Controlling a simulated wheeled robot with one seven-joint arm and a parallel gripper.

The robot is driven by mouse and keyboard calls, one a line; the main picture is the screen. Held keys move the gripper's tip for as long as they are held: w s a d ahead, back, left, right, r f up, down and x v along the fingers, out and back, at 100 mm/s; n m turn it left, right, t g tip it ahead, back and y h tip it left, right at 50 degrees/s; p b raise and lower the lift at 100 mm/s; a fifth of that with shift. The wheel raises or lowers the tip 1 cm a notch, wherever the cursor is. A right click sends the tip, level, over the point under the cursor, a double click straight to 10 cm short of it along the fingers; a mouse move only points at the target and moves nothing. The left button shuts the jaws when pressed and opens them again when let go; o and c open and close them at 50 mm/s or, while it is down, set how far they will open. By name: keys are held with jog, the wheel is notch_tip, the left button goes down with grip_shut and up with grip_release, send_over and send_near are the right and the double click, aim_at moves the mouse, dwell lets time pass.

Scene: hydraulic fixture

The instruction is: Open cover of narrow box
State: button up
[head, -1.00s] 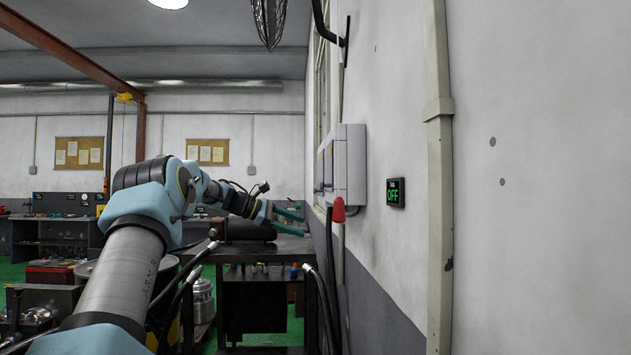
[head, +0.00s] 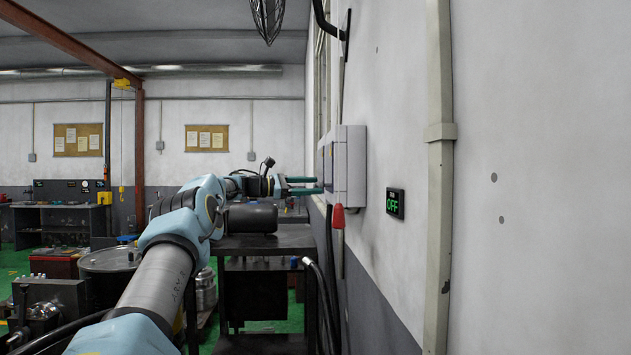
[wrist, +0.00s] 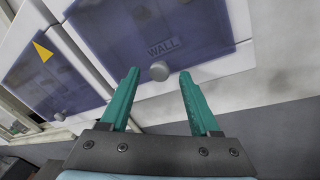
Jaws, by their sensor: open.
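Two pale boxes sit side by side on the wall, seen edge-on in the head view (head: 350,165). In the wrist view, one blue-violet see-through cover (wrist: 205,32) bears the word "WALL" and a round grey knob (wrist: 159,71) at its lower edge. A second such cover (wrist: 52,58) to its left has a yellow triangle and its own knob (wrist: 55,88). Both covers look closed. I cannot tell surely which box is the narrow one. My gripper (wrist: 158,79) is open, its green fingers pointing at the "WALL" cover, with the knob between the fingertips in the picture; contact is unclear.
A dark bench (head: 265,243) stands below my arm. A pipe (head: 440,180) runs up the wall at right.

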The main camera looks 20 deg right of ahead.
jog(key=shift+d, duration=0.8)
jog(key=shift+c, duration=0.2)
grip_shut()
dwell(0.7)
